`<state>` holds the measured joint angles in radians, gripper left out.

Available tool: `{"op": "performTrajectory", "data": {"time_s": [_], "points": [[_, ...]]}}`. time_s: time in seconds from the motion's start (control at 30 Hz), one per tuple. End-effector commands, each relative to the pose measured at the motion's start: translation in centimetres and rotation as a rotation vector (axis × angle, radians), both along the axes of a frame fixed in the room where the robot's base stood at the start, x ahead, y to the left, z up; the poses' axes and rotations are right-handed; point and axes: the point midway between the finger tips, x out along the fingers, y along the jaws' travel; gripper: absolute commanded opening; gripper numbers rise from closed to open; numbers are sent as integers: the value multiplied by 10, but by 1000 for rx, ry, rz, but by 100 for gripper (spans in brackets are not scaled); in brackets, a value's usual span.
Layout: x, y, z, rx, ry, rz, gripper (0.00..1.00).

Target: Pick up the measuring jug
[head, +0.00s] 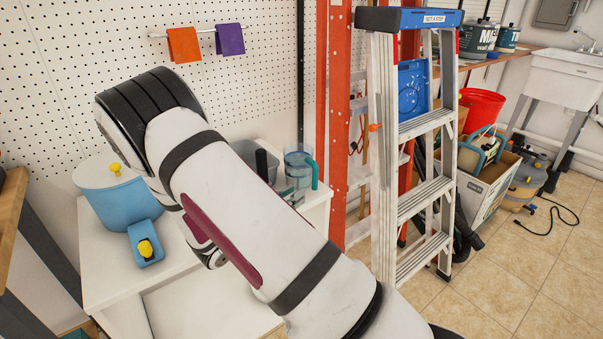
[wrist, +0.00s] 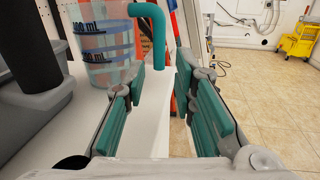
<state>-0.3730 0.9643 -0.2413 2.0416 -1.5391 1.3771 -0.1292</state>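The measuring jug (head: 298,158) is clear with blue markings and a teal handle, upright at the back right corner of the white worktop (head: 110,255). In the wrist view the jug (wrist: 105,45) stands at upper left, its handle (wrist: 158,40) hooking down on its right side. My gripper (wrist: 160,85) is open, with teal pads on both fingers. The handle's lower end appears between the two fingertips in the picture, with no visible contact. Whether it lies between them in depth I cannot tell. In the head view my arm hides most of the gripper.
A grey bin (wrist: 35,105) with a black upright object (wrist: 28,40) stands left of the jug, close to the left finger. A blue container (head: 125,205) and a small blue item with a yellow top (head: 146,246) sit at left. A stepladder (head: 385,150) stands right.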

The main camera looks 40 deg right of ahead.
Motion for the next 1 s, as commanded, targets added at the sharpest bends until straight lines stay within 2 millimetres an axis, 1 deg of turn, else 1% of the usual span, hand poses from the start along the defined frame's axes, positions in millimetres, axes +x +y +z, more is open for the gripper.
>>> {"op": "performTrajectory", "data": {"time_s": [0.03,0.1,0.2,0.47,0.7,0.83,1.0], "points": [[2,-11,-1,0,-1,-4,25],[4,-22,0,0,-1,-4,25],[8,-35,0,1,-1,-2,25],[12,-53,1,1,-2,-3,25],[21,-85,3,2,0,-4,25],[23,-94,3,1,-1,-1,25],[23,-95,4,1,-1,-1,25]]}}
